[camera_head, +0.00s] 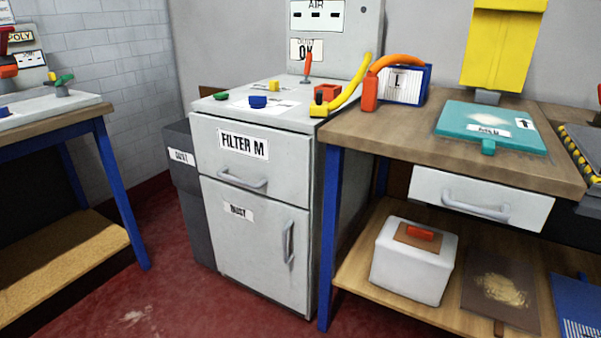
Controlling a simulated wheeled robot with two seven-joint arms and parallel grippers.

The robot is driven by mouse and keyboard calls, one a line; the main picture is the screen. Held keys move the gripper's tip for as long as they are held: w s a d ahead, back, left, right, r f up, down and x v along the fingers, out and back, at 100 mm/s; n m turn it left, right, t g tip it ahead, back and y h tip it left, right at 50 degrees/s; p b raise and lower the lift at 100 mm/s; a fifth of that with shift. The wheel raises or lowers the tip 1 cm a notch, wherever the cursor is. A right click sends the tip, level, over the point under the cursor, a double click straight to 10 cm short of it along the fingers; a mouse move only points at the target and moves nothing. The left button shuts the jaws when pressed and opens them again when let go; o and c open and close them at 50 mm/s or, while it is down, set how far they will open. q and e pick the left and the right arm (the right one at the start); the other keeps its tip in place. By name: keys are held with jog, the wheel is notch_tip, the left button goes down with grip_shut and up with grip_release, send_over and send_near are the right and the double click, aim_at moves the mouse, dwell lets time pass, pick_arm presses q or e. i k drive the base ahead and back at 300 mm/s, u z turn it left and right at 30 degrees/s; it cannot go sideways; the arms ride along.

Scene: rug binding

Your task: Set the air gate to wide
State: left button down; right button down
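A grey upright panel (350,40) stands at the back of the grey FILTER M cabinet (262,190). It bears an AIR sign (316,15) with dark marks, its top cut off by the picture edge, and a smaller sign (306,49) reading OK. An orange-red lever (307,66) stands nearly upright in front of the panel. I cannot tell for sure which part is the air gate, or its setting. On the cabinet top are a green knob (221,96), a blue knob (258,101) and a small yellow piece (274,86). Neither gripper is in view.
A yellow hose (350,92) and red block (326,94) sit at the cabinet's right edge. A wooden workbench (400,137) adjoins it, holding a red cylinder (370,93) and teal board (490,125). A dark bin (183,175) stands left. The red floor (150,290) in front is clear.

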aim_at(273, 84)
jog(key=u, duration=1.45)
jog(key=i, duration=1.5)
jog(key=z, duration=2.25)
